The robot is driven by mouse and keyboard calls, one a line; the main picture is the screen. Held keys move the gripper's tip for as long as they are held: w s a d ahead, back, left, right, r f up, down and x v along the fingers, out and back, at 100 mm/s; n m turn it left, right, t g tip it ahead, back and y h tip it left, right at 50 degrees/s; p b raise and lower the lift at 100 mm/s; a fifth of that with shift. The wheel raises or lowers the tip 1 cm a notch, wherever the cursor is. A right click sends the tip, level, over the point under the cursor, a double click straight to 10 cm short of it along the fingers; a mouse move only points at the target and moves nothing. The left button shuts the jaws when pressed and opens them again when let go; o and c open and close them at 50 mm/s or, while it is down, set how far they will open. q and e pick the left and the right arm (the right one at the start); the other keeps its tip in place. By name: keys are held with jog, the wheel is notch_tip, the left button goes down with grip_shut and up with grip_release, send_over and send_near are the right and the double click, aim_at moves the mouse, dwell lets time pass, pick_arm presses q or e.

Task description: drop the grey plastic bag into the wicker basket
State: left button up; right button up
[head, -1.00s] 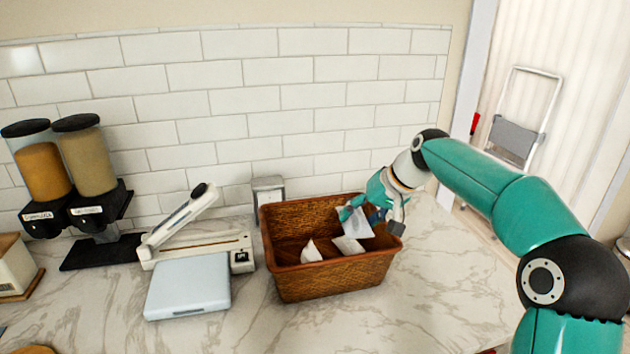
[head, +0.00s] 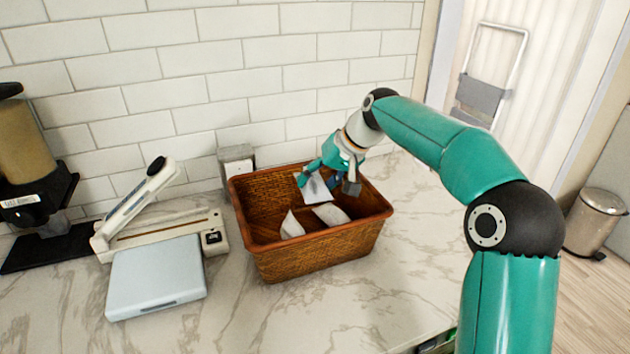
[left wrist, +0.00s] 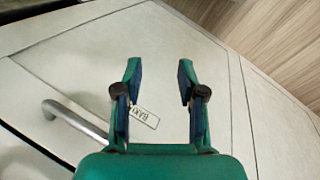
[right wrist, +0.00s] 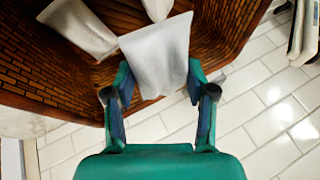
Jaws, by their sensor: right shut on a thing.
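The brown wicker basket (head: 310,255) stands on the marble counter against the tiled wall. Two pale bags, one at the left (head: 291,226) and one at the right (head: 330,214), lie inside it. My right gripper (head: 326,182) is over the back right of the basket, shut on the grey plastic bag (head: 314,188). In the right wrist view the bag (right wrist: 158,55) hangs from between the fingers (right wrist: 160,100), with the basket's woven wall (right wrist: 40,60) around it. My left gripper (left wrist: 158,95) is open and empty in front of a pale cabinet front.
A sealer with a raised arm (head: 160,230) and a pale blue-grey scale (head: 156,275) stand left of the basket. A dispenser (head: 30,190) is at the far left. A small grey box (head: 237,165) is behind the basket. The counter right of the basket is clear.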

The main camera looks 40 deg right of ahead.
jog(key=shift+f+b, duration=0.3)
jog(key=shift+f, duration=0.3)
jog(key=o, duration=1)
jog(key=v, duration=1.2)
